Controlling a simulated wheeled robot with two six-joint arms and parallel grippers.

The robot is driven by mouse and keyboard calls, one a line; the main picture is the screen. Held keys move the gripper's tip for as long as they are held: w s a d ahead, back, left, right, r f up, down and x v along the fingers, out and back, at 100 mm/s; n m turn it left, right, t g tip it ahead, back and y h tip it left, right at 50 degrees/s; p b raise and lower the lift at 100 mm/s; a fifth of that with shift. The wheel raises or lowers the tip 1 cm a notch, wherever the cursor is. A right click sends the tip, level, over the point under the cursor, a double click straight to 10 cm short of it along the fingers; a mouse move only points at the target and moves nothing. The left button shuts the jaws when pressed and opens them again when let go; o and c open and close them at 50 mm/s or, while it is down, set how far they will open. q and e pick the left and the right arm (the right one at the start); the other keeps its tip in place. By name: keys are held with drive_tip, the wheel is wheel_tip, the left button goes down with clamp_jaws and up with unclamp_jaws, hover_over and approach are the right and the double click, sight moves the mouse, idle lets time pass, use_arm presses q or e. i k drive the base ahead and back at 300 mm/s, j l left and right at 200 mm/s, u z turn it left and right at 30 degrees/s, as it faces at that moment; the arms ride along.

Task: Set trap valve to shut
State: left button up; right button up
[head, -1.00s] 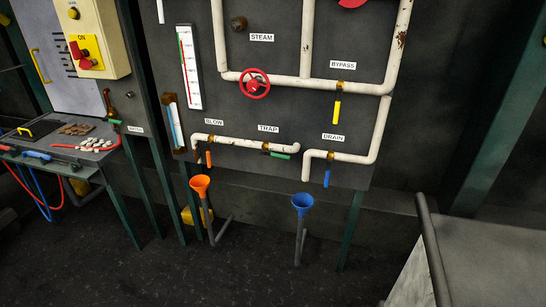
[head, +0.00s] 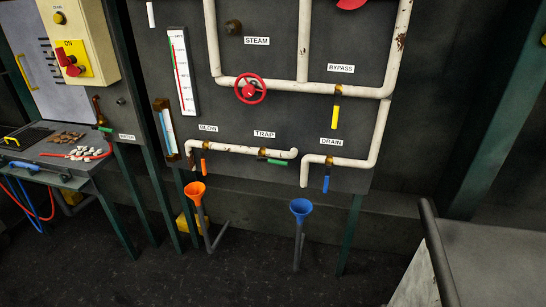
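The trap valve (head: 276,162) has a green lever under the TRAP label (head: 264,134) on the grey panel. Its lever lies roughly along the white pipe (head: 235,149), pointing right. A brass body shows at the lever's left end. Neither of my grippers is in the head view, so nothing is seen touching the valve.
Near it on the panel are the orange blow lever (head: 204,165), blue drain lever (head: 326,183), yellow bypass lever (head: 335,117) and red steam wheel (head: 250,89). Orange (head: 196,191) and blue (head: 301,208) funnels stand below. A bench (head: 60,165) is left; a grey-topped block (head: 490,260) is right.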

sight(259, 159)
drive_tip(key=i+j+z, duration=0.65)
drive_tip(key=i+j, duration=0.15)
drive_tip(key=j, duration=0.1)
